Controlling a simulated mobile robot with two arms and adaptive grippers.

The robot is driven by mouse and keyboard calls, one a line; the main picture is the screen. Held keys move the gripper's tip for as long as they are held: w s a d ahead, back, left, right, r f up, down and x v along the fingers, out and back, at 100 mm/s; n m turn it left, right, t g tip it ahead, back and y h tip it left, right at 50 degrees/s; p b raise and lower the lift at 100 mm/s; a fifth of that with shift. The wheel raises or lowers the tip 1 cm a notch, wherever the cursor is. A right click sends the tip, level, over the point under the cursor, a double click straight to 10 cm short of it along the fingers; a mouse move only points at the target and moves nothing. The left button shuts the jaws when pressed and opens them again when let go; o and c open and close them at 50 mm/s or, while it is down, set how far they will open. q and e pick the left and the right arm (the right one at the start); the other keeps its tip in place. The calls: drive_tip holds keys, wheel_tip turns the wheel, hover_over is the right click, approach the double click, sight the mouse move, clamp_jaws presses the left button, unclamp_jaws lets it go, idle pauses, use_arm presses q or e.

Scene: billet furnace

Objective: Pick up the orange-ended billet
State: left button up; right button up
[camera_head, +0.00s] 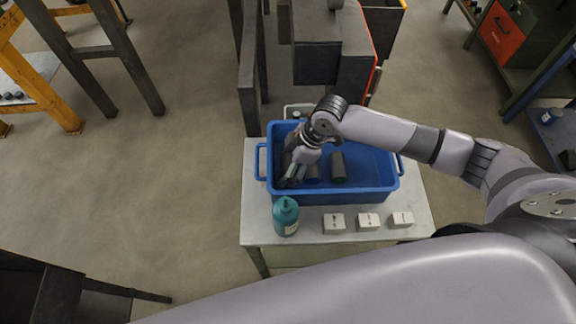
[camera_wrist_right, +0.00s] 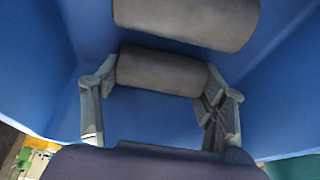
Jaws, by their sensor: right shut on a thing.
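A blue bin (camera_head: 350,196) stands on a pale table and holds several dark grey billets. My right gripper (camera_head: 292,178) reaches down into the bin's left part. In the right wrist view, its fingers (camera_wrist_right: 158,76) are shut on a dark grey billet (camera_wrist_right: 160,70), one finger at each end, inside the bin. A second grey billet (camera_wrist_right: 185,18) lies beyond it. No orange end shows; the held billet's end faces are hidden. My left gripper is out of view.
A teal bottle (camera_head: 286,217) and three small white boxes (camera_head: 367,221) stand along the table's front (camera_head: 310,237). The bin walls rise close around my right gripper. A dark machine (camera_head: 318,50) stands behind the table. The floor at left is open.

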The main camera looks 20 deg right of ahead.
sight(288, 165)
drive_tip(key=shift+w+r, duration=0.1)
drive_tip(key=shift+r, duration=0.05)
wheel_tip(288, 165, up, 20)
drive_tip(key=b, duration=0.1)
idle(0.4)
idle(0.5)
